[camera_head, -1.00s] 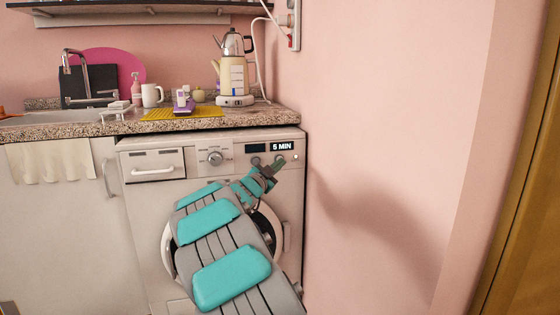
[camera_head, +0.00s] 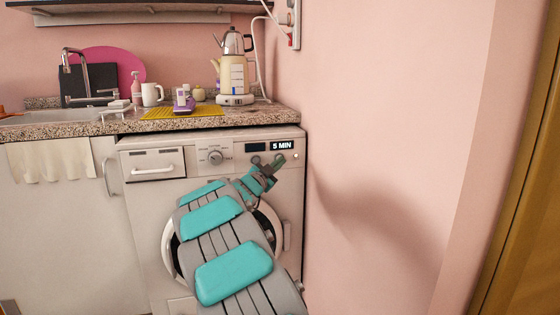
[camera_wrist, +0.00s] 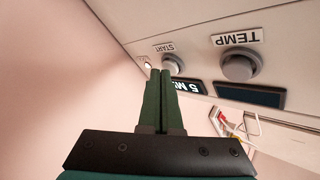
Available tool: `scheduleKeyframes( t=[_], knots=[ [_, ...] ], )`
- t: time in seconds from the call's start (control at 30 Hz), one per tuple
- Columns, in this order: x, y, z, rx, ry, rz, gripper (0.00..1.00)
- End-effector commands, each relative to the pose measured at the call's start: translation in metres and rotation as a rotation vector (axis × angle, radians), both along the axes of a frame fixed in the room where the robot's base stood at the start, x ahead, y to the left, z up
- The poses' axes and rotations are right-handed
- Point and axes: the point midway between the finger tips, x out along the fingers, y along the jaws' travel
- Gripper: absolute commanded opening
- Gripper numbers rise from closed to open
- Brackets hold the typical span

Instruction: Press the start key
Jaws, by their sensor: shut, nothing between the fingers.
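The start key is a round grey button (camera_wrist: 173,65) under a START label (camera_wrist: 165,47) on the washing machine's front panel. In the wrist view it shows just beyond and right of my fingertips. My gripper (camera_wrist: 159,73) is shut and empty, its green fingers pressed together and pointing at the panel. Whether the fingertips touch the key cannot be told. In the head view my gripper (camera_head: 272,167) is in front of the panel just below the display (camera_head: 282,146), which reads 5 MIN. The washing machine (camera_head: 132,205) is partly hidden behind my arm.
A larger TEMP knob (camera_wrist: 240,66) sits right of the start key in the wrist view. A small round button (camera_wrist: 147,64) lies on its other side. The pink wall (camera_head: 400,150) stands close on the right. The countertop (camera_head: 60,130) overhangs the panel.

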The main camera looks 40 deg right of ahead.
Motion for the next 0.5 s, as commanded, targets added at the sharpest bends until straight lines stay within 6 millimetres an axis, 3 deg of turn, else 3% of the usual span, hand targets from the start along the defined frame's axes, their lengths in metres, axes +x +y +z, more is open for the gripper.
scheduleKeyframes(
  t=[0.5],
  knots=[
    [-0.013, 0.007, -0.001, 0.000, -0.001, 0.002, 0.00]
  ],
)
